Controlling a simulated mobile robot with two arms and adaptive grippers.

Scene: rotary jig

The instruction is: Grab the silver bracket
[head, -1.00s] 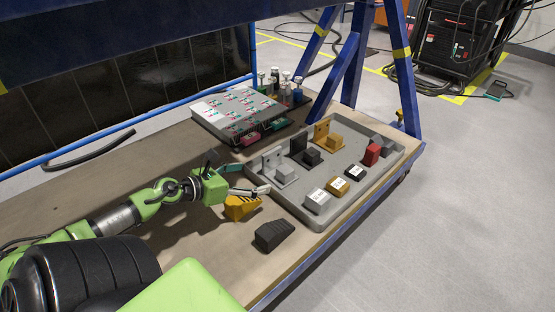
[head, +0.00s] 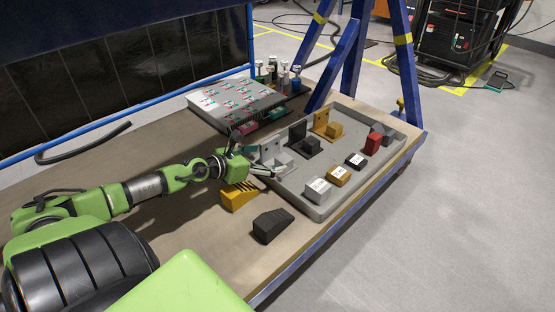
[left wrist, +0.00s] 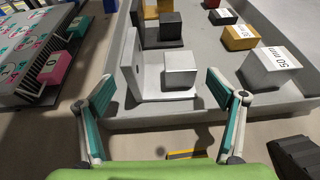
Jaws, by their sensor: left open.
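The silver bracket (head: 272,149) stands at the near left corner of the grey tray (head: 310,210). It has an upright plate and a base with a block on it. In the left wrist view the silver bracket (left wrist: 180,72) is just ahead, between the two finger lines. My left gripper (head: 265,160) is open at the tray's left wall, next to the bracket. In the left wrist view its teal-padded fingers (left wrist: 160,82) are spread wide, one on each side of the bracket, with nothing between the pads. My right gripper is not in view.
A black bracket (head: 304,142) and a gold bracket (head: 327,124) stand behind in the tray. Labelled silver (head: 318,190), yellow (head: 339,175) and black blocks and a red block (head: 373,143) sit to the right. Orange (head: 238,195) and black wedges (head: 272,225) lie in front, outside the tray.

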